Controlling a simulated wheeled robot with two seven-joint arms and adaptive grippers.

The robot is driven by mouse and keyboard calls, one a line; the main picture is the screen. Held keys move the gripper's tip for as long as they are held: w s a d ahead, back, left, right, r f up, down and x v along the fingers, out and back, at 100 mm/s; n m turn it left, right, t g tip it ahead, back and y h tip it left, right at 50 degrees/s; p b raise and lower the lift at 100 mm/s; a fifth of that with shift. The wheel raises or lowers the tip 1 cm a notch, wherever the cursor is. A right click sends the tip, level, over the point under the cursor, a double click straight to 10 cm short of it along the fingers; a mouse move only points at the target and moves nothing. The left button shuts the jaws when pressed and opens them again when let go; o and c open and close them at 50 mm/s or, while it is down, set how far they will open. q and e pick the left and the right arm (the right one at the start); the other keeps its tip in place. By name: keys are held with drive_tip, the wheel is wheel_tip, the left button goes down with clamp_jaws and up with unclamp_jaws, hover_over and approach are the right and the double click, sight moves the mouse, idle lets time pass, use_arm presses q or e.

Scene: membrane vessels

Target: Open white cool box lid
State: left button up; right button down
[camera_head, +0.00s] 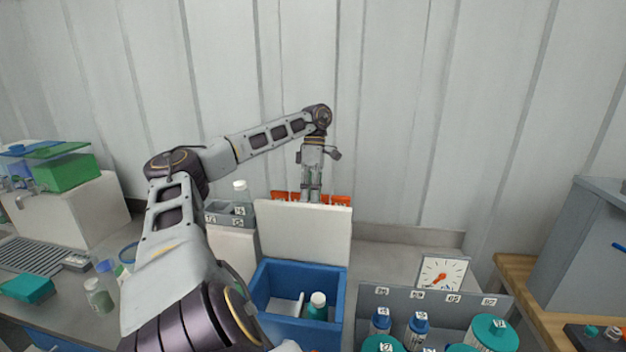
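The cool box (339,323) shows as a blue open-topped box in the lower middle. Its white lid (305,232) stands raised, nearly upright, at the box's back edge. Inside are a teal bottle with a white cap (317,307) and a white divider-like piece (299,305). My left gripper (312,196) points down just behind the lid's top edge. Its fingertips are partly hidden by the lid, and I cannot tell whether they touch it or how far apart they are. My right gripper is out of view.
A grey numbered rack (400,301) with several teal and blue-capped bottles stands right of the box. A clock-like dial (441,273) is behind it. A green bin (68,172) and small jars are at left. Orange bins (341,200) sit behind the lid. A wall closes off the back.

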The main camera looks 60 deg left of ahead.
use_arm(q)
drive_tip(key=shift+a+r, duration=0.2)
drive_tip(key=shift+r, duration=0.2)
drive_tip(key=shift+w+r, duration=0.3)
drive_tip(key=shift+r, duration=0.2)
drive_tip(key=shift+v, duration=1.2)
drive_tip(key=shift+w, duration=0.1)
idle(0.4)
